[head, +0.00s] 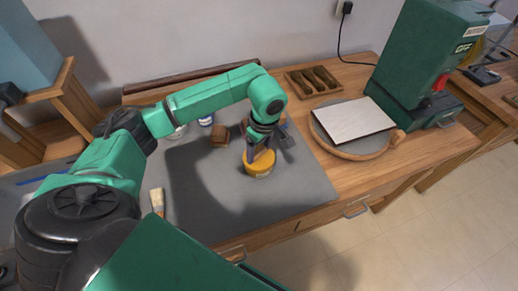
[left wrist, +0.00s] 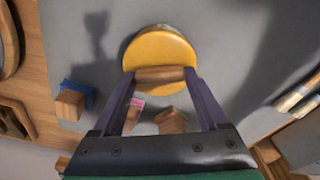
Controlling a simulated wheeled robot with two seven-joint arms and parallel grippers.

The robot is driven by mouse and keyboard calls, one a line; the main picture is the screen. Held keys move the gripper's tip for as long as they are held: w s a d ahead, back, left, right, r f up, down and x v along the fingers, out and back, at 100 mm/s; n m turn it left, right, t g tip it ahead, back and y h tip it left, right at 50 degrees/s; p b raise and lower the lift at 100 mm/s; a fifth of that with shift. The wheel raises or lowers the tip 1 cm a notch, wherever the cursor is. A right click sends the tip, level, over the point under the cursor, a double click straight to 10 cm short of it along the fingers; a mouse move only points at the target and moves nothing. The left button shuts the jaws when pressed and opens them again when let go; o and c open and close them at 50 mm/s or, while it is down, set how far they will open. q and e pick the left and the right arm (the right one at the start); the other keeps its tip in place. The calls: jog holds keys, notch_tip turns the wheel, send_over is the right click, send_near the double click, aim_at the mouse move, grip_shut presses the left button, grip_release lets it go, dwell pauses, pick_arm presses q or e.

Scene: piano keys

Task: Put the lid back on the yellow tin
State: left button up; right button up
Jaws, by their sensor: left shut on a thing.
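The yellow tin (head: 259,170) stands upright on the grey mat (head: 305,186) near the middle of the bench. Its round yellow lid (left wrist: 160,48) fills the top middle of the left wrist view, with a wooden grip (left wrist: 160,74) on it. My left gripper (head: 258,155) points down over the tin. Its two fingers are shut on the lid's wooden grip, one on each side. The lid is at the tin's top; I cannot tell whether it is fully seated or slightly above. My right gripper is not in view.
A brown wooden block (head: 219,136) and a blue-and-white jar (head: 206,119) lie behind. A brush (head: 157,200) lies at the mat's left. A round board with a pale slab (head: 352,120) and a green machine (head: 420,62) stand right. The mat's front right is clear.

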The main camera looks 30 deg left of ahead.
pick_arm(q)
jog(key=shift+f+b, duration=0.2)
jog(key=shift+b, duration=0.15)
dwell(0.4)
dwell(0.3)
jog(key=o, duration=1.2)
jog(key=shift+o, duration=0.2)
jog(key=shift+r, duration=0.15)
jog(key=shift+r+p, duration=2.25)
jog(key=shift+r, duration=1.25)
jog(key=shift+f, duration=0.1)
grip_shut()
